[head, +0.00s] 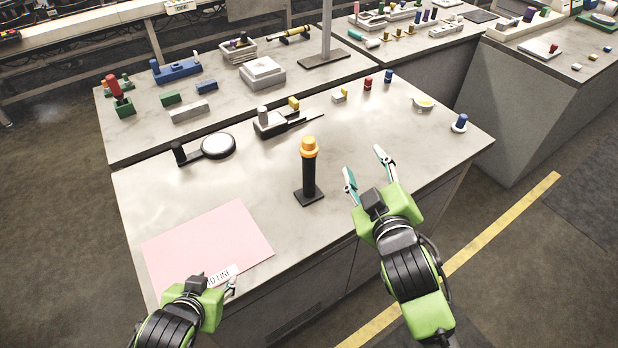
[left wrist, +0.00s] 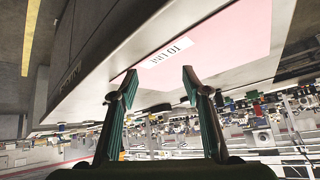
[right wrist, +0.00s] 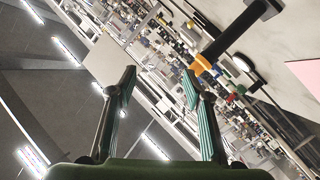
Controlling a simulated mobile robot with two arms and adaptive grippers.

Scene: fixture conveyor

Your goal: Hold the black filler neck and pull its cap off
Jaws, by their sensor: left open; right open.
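The black filler neck (head: 309,178) stands upright on a square black base in the middle of the near bench. Its orange cap (head: 309,147) sits on top. In the right wrist view the neck (right wrist: 228,40) and the cap (right wrist: 201,64) show beyond the right finger. My right gripper (head: 366,160) is open and empty, to the right of the neck and apart from it. My left gripper (head: 217,280) is open and empty at the bench's front left edge, by the pink sheet. In the left wrist view its fingers (left wrist: 158,80) stand apart with nothing between them.
The pink sheet (head: 208,247) with a white label (head: 222,275) lies at the front left. A round dial-like device (head: 218,146), a grey device with a probe (head: 270,123) and several small coloured parts stand behind the neck. The bench between neck and sheet is clear.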

